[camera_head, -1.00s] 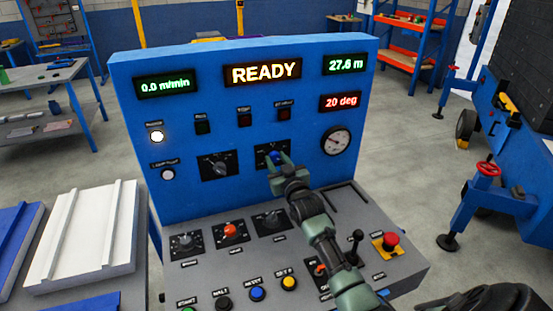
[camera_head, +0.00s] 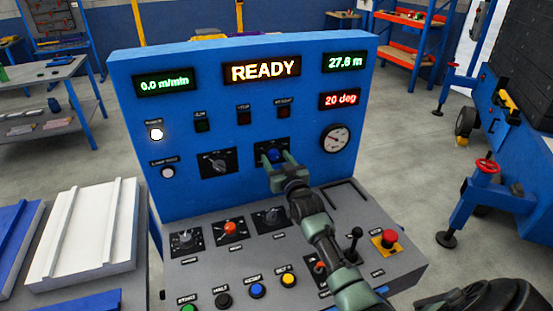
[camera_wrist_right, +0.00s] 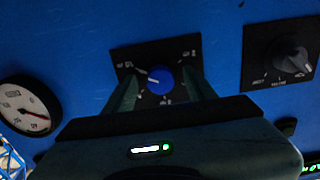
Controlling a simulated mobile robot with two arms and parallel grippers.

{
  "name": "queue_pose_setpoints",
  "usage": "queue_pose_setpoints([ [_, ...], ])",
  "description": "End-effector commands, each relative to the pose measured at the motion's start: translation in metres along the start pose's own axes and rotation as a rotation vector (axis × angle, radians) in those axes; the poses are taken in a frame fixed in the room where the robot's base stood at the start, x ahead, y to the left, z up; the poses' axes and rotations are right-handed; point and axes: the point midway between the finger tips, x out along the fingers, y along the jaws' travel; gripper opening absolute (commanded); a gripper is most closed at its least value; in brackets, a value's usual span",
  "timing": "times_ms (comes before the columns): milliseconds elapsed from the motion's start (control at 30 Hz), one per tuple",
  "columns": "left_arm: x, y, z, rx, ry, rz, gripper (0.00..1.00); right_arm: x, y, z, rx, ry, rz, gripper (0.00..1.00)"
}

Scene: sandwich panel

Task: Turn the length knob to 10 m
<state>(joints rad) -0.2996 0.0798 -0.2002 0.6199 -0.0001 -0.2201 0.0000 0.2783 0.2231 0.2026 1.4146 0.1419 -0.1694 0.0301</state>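A round blue knob (camera_head: 274,155) with a pale pointer sits on a black dial plate, right of centre on the upright blue panel. My right gripper (camera_head: 279,163) is at this knob. In the right wrist view, its two fingers (camera_wrist_right: 160,88) stand on either side of the blue knob (camera_wrist_right: 161,80), with visible gaps, so the gripper is open around it. The dial's small markings are hard to read. A green display (camera_head: 345,63) at the panel's top right reads about 27.6 m. My left gripper is not in view.
A black knob (camera_head: 218,162) is left of the blue one, and a round gauge (camera_head: 335,139) is to its right. The sloping desk below carries more knobs, push buttons, a lever (camera_head: 354,243) and a red stop button (camera_head: 390,237) near my right arm.

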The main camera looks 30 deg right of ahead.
Motion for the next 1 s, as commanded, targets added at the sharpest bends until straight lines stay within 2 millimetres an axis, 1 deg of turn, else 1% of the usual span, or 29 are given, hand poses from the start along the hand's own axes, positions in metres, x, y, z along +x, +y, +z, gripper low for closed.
queue_pose_setpoints([
  [200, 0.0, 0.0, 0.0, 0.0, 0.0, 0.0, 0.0, 0.0, 0.0, -0.002, -0.001, 0.004, 0.0, 0.55],
  [300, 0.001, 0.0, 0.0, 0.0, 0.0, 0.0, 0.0, -0.004, 0.0, -0.002, -0.001, 0.005, 0.0, 0.55],
  [367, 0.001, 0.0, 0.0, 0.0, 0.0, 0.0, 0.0, -0.01, 0.0, -0.001, -0.001, 0.005, 0.0, 0.55],
  [600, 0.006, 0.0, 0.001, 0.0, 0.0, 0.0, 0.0, -0.05, 0.0, 0.001, -0.001, 0.002, 0.0, 0.55],
  [700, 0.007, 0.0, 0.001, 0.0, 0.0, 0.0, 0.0, -0.065, 0.0, 0.0, -0.001, 0.003, 0.0, 0.55],
  [833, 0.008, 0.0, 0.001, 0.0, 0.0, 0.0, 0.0, -0.075, 0.0, 0.0, -0.001, 0.002, 0.0, 0.55],
  [1000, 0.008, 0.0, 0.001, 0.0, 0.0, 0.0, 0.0, -0.078, 0.0, -0.001, -0.001, 0.002, 0.0, 0.55],
])
